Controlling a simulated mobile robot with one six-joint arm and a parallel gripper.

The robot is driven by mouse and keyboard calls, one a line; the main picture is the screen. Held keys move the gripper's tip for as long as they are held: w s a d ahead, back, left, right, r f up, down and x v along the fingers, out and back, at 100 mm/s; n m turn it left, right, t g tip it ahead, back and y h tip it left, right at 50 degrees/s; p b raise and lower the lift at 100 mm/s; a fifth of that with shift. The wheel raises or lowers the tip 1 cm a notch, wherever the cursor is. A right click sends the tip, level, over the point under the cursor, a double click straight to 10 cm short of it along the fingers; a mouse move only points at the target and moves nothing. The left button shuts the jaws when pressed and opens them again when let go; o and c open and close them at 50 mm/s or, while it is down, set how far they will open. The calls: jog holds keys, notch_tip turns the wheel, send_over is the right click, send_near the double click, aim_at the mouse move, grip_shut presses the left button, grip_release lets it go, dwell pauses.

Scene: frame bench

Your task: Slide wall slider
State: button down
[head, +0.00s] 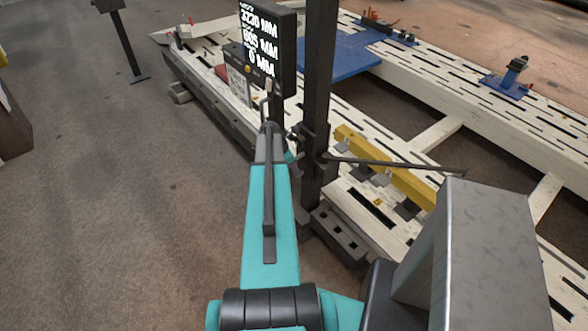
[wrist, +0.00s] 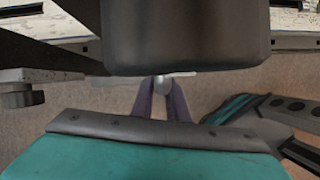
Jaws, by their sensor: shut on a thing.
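A dark upright post (head: 318,90) stands beside the frame bench. A dark slider carriage (head: 312,165) sits around it, with a thin pointer bar (head: 400,166) reaching right over the bench. My gripper (head: 270,127) is at the left side of the post, beside a thin metal handle (head: 264,106); the arm hides part of this. In the wrist view my gripper (wrist: 164,92) has its two fingers shut on a small pale knob (wrist: 163,84) with a thin pale rod. A large dark body above hides what lies beyond the knob.
A black display (head: 266,45) with white MM readings hangs left of the post. The pale slotted frame bench (head: 440,75) holds a yellow beam (head: 385,165) and blue fixtures (head: 506,86).

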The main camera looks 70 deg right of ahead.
aim_at(297, 140)
notch_tip(297, 140, up, 17)
jog(key=p, duration=0.5)
jog(key=shift+w+d, duration=0.1)
jog(key=shift+d, duration=0.05)
jog(key=c, duration=1.7)
grip_release()
jog(key=shift+b+v, duration=2.15)
jog(key=shift+v, duration=4.7)
jog(key=shift+w, duration=0.1)
